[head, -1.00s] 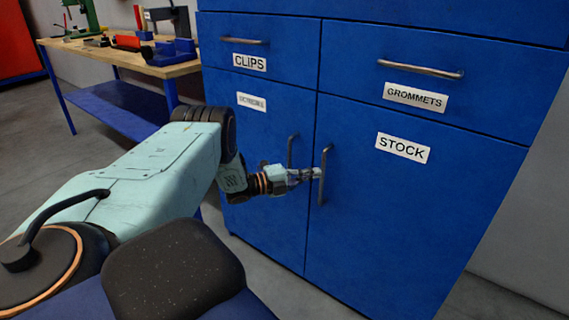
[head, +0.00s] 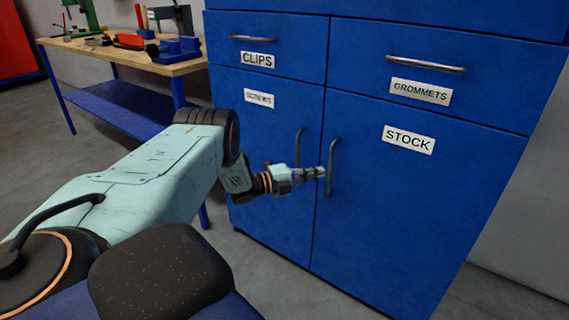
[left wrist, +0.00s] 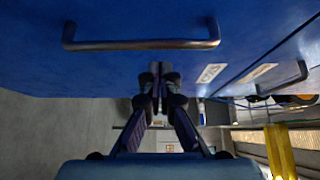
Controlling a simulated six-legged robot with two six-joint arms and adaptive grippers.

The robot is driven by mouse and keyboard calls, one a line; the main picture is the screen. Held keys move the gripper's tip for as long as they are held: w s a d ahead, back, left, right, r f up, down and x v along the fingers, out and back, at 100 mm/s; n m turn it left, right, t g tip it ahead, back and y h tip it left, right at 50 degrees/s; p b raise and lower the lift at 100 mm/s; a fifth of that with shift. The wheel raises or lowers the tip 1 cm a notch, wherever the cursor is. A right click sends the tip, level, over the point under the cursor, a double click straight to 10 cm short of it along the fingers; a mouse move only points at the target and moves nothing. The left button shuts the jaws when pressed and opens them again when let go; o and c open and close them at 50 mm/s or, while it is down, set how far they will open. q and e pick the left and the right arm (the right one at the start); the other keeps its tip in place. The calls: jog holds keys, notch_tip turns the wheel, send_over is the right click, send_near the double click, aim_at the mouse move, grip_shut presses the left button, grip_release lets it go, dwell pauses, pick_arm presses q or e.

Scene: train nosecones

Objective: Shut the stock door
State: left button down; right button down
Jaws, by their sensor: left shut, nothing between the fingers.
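The stock door (head: 400,220) is the blue right-hand door of the cabinet, with a white STOCK label (head: 408,139). It looks flush, or nearly so, with the cabinet front; a small gap cannot be ruled out. Its upright grey handle (head: 331,168) is at its left edge. My left gripper (head: 321,172) is shut and empty, its tips just left of this handle; contact cannot be told. In the left wrist view, the shut fingers (left wrist: 157,78) point at the blue front, below a bar handle (left wrist: 140,44) that appears to be the stock one. My right gripper is not in view.
The left door (head: 262,165) has its own handle (head: 299,147) close beside the gripper. CLIPS (head: 248,38) and GROMMETS (head: 430,64) drawers above look shut. A workbench (head: 125,58) with tools stands at the back left. Grey floor shows right of the cabinet.

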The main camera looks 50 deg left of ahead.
pick_arm(q)
jog(key=a+b, duration=0.3)
jog(key=a, duration=0.6)
jog(key=shift+s+a+b, duration=0.3)
jog(key=shift+s+b, duration=0.05)
